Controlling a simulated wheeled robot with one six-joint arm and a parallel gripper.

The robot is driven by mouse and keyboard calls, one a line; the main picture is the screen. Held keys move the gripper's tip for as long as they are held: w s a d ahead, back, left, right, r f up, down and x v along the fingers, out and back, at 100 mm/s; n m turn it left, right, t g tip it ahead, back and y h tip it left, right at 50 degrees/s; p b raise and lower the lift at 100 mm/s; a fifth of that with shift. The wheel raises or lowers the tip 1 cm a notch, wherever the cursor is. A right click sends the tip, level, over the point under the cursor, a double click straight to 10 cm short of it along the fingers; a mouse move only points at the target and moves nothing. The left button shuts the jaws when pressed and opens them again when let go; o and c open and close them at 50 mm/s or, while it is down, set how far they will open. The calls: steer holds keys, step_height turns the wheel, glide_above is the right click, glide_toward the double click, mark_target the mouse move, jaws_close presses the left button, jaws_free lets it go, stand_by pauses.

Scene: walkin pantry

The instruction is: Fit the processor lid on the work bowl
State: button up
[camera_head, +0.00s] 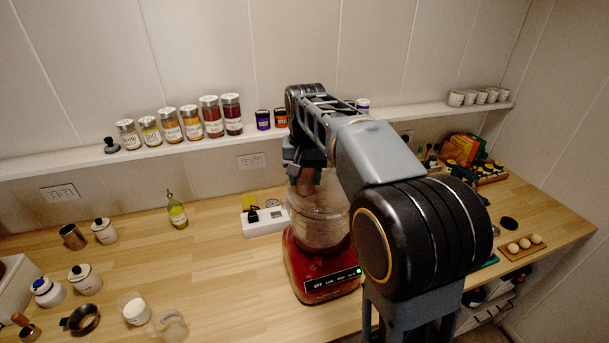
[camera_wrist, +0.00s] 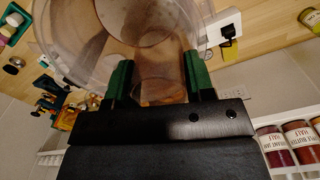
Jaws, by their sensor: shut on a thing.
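The food processor has a red base (camera_head: 318,272) with a lit display and stands on the wooden counter. Its clear work bowl (camera_head: 318,232) sits on the base, partly hidden by my arm. My gripper (camera_head: 305,178) is above the bowl, pointing down. In the wrist view my gripper's green fingers (camera_wrist: 160,78) are shut on the clear feed tube of the processor lid (camera_wrist: 162,62). The lid's round clear disc spreads beyond the fingers, over or at the bowl's top. I cannot tell whether the lid is seated or slightly raised.
A white power strip (camera_head: 266,220) with plugs lies behind the processor. An oil bottle (camera_head: 176,212) and several canisters stand left. Jars (camera_head: 212,117) line the wall shelf (camera_head: 60,167). An egg tray (camera_head: 522,247) is at right.

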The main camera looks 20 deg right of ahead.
steer(key=shift+f+b, duration=0.55)
steer(key=shift+f, duration=0.35)
steer(key=o, duration=1.1)
steer(key=shift+o, duration=0.2)
step_height(320, 180, up, 14)
steer(key=p, duration=0.1)
steer(key=shift+f, duration=0.1)
steer(key=s+f+n+t+b, duration=0.1)
steer(key=s+f+n+t, duration=0.2)
steer(key=s+f, duration=1.5)
step_height(320, 180, down, 3)
steer(key=shift+r+t, duration=0.1)
steer(key=shift+t, duration=0.8)
